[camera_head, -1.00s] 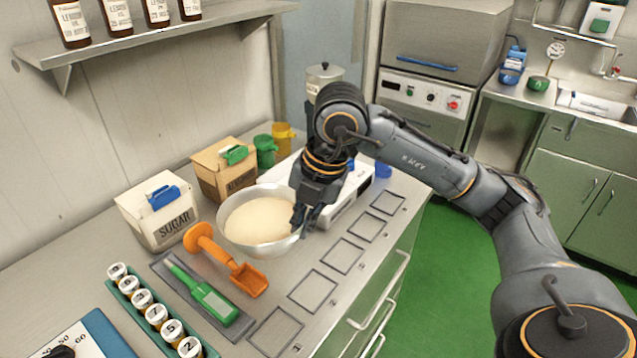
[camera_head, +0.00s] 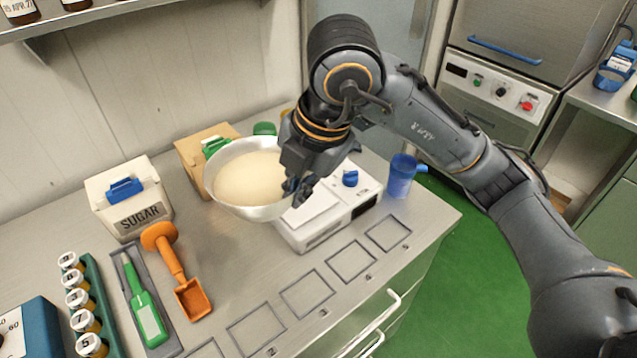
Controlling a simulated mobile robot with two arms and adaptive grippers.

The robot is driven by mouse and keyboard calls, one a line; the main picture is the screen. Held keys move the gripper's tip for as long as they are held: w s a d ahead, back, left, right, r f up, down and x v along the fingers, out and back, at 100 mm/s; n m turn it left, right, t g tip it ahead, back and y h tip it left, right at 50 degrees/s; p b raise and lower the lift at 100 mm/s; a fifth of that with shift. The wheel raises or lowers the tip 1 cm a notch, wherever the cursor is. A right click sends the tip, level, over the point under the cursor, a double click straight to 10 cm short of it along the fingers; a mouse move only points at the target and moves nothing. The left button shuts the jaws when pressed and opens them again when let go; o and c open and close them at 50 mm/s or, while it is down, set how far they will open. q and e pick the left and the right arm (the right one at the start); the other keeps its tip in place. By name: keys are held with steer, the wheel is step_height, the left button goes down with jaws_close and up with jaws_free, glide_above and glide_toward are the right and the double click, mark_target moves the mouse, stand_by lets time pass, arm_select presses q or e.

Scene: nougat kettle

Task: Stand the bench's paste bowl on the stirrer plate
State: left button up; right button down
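The metal paste bowl (camera_head: 222,203), filled with pale paste, is held off the bench at its right rim by my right gripper (camera_head: 297,190). The fingers are closed at the rim; the fingertips are partly hidden by the gripper body. The bowl looks roughly level. The white stirrer plate (camera_head: 318,224), with a blue knob (camera_head: 350,178), stands on the bench just right of and below the bowl in the picture. The bowl and gripper hide its left and back parts. My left gripper is not in view.
A sugar box (camera_head: 130,197) and a cardboard box (camera_head: 190,150) stand left of and behind the bowl. A blue jug (camera_head: 400,177) stands right of the plate. Outlined bench squares (camera_head: 308,292) are empty.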

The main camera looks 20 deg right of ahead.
steer(key=shift+w+d+r, duration=0.1)
steer(key=shift+r, duration=0.05)
steer(key=shift+w+d, duration=0.2)
steer(key=shift+w, duration=0.05)
steer(key=w+d+f+p, duration=0.1)
steer(key=w+d+f, duration=0.1)
steer(key=w+f, duration=0.1)
steer(key=w+d+f+p, duration=0.1)
steer(key=w+d+f, duration=0.2)
steer(key=w, duration=0.1)
steer(key=w+d+f+p, duration=0.2)
steer(key=w+f, duration=0.1)
steer(key=shift+w+d+f, duration=0.15)
steer(key=shift+w+f, duration=0.05)
steer(key=shift+w, duration=0.15)
step_height(320, 180, down, 3)
steer(key=shift+w+d+p, duration=0.1)
steer(key=shift+p, duration=0.85)
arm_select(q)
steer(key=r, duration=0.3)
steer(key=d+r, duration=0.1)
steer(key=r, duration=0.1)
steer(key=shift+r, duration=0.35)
arm_select(e)
steer(key=shift+f, duration=0.2)
